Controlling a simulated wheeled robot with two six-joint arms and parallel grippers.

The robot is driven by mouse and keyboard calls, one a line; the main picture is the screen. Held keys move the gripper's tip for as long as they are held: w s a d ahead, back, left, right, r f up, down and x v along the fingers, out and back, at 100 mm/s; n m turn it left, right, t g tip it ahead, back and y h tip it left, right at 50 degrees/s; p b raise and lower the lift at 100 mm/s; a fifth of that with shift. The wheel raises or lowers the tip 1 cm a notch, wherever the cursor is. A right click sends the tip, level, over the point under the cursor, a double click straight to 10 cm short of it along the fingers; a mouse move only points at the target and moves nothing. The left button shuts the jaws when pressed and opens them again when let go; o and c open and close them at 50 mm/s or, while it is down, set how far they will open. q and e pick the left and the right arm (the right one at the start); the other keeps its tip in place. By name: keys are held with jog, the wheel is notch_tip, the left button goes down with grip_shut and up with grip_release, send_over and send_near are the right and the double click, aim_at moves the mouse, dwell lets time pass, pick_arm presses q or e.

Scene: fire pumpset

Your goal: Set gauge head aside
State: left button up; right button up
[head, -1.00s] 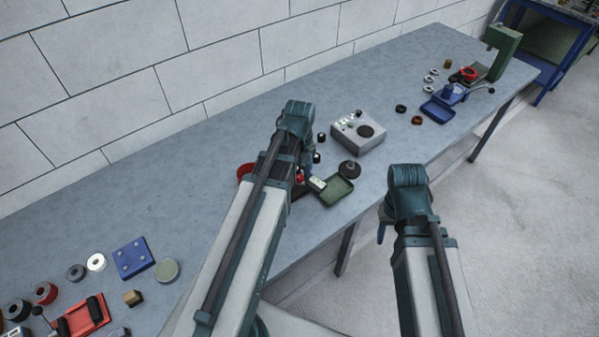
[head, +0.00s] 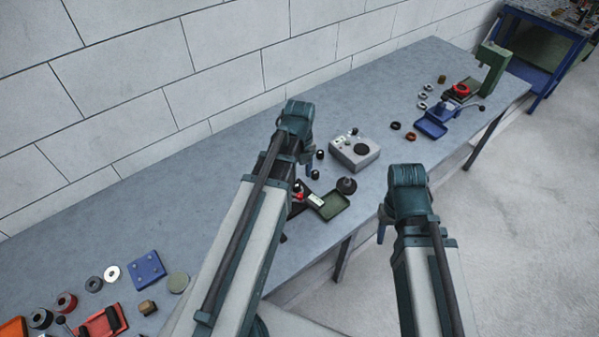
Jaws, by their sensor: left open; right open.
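I cannot tell for certain which thing is the gauge head. A dark round part with a short stem (head: 346,186) stands on the bench, right of my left arm. Just left of it lie a dark green tray (head: 334,206) and a small red and white item (head: 298,193), partly hidden by my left arm. My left gripper (head: 305,168) is open, mostly hidden behind its wrist, over the bench near these parts. My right gripper (head: 382,226) is open and empty, in front of the bench edge, mostly hidden by its wrist.
A grey box with a black disc (head: 355,150) stands behind the dark part. A blue fixture (head: 436,123) and a green stand (head: 492,66) are at the far right. A blue plate (head: 147,269) and red fixture (head: 103,323) lie at lower left. The middle-left bench (head: 165,215) is clear.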

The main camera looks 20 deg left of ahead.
pick_arm(q)
notch_tip(320, 180, up, 4)
jog(key=p, duration=0.3)
jog(key=shift+r, duration=0.1)
pick_arm(e)
notch_tip(320, 180, up, 4)
jog(key=shift+r, duration=0.1)
pick_arm(q)
jog(key=s+d+f+n+b, duration=0.4)
jog(key=d+n, duration=0.4)
jog(key=n, duration=0.3)
jog(key=s+d+f+n+y+b, duration=0.1)
jog(key=s+d+f+n+b, duration=0.3)
jog(key=d+n, duration=0.5)
jog(key=s+n, duration=0.2)
jog(key=n, duration=0.1)
jog(key=shift+s, duration=0.35)
pick_arm(e)
notch_tip(320, 180, down, 8)
jog(key=shift+f, duration=0.2)
